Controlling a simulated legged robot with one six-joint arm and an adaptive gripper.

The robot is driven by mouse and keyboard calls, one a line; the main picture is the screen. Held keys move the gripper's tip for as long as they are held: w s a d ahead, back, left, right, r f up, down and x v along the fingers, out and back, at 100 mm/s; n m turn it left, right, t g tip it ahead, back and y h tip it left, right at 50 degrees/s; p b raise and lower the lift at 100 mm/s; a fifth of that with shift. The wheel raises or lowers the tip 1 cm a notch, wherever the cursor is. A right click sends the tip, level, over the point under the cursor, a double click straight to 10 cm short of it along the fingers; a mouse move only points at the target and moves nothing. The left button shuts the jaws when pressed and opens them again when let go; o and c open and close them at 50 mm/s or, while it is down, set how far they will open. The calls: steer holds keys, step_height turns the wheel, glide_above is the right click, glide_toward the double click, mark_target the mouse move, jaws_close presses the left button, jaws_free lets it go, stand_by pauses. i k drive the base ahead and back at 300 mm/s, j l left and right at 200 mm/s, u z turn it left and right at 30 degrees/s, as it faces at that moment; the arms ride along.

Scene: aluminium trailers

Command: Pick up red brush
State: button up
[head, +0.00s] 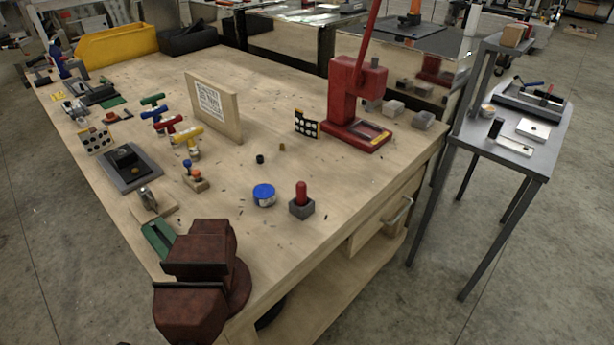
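No object here is plainly a brush. A small upright red piece (301,190) stands in a grey square block (301,208) near the front right of the wooden workbench (320,220). It may be the red brush's handle, but no bristles show. A red T-shaped piece (168,125) stands among blue, green and yellow ones at the bench's left middle. My gripper is not in view.
A dark red vise (205,270) fills the bench's near corner. A blue round tin (264,194) lies left of the grey block. A tall red press (355,95) and an upright wooden board (212,105) stand behind. A grey side table (520,140) is at right.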

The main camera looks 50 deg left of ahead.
mark_target(301, 186)
steer(key=i+u, duration=0.3)
steer(key=u, duration=0.2)
steer(key=i+u, duration=0.3)
steer(key=u, duration=0.2)
steer(key=i+l+u, duration=0.15)
steer(key=i+u, duration=0.15)
steer(key=u, duration=0.2)
steer(key=i+u, duration=0.2)
steer(key=u, duration=0.25)
steer(key=i+u, duration=0.25)
steer(key=u, duration=0.15)
steer(key=i+u, duration=0.2)
steer(key=u, duration=0.25)
steer(key=i+l+u, duration=0.2)
steer(key=u, duration=0.2)
